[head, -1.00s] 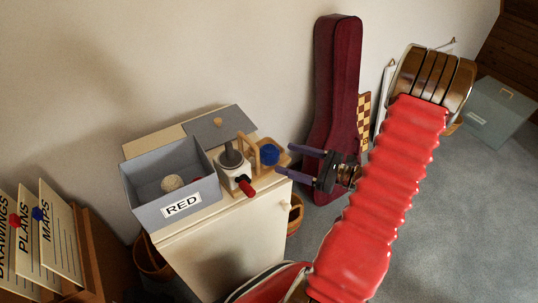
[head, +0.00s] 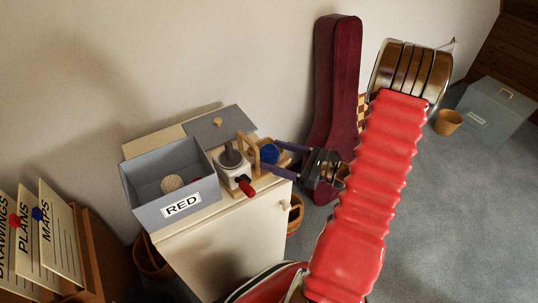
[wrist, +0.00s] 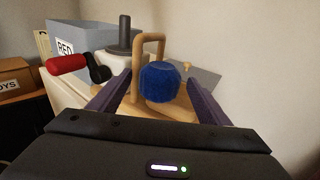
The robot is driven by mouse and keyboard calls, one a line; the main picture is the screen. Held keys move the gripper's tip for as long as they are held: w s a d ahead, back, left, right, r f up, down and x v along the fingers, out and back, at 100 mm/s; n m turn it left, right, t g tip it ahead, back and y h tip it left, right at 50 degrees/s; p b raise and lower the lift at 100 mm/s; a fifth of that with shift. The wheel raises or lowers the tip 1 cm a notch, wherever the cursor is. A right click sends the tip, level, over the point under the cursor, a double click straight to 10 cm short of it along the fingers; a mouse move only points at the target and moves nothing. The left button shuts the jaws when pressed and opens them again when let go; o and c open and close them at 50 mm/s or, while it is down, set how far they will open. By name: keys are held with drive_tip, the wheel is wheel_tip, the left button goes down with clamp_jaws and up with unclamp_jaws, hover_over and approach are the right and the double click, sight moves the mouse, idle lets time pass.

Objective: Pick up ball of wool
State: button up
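A fuzzy blue ball of wool (head: 269,153) sits in a wooden holder on top of the cream cabinet. It also shows in the wrist view (wrist: 160,84), centred between my fingers. My gripper (head: 271,156) is open, with its purple fingers pointing left and reaching to either side of the ball. In the wrist view my gripper (wrist: 160,79) has a visible gap between each finger and the ball.
A white device with a dark post and red-handled crank (head: 238,172) stands left of the blue ball, beside a wooden loop (wrist: 151,38). A grey lid (head: 215,126) lies behind. A maroon instrument case (head: 335,75) leans against the wall near my arm.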

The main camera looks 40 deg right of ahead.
sight(278, 152)
drive_tip(key=c, duration=1.2)
drive_tip(key=shift+c, duration=0.2)
drive_tip(key=shift+r, duration=5.05)
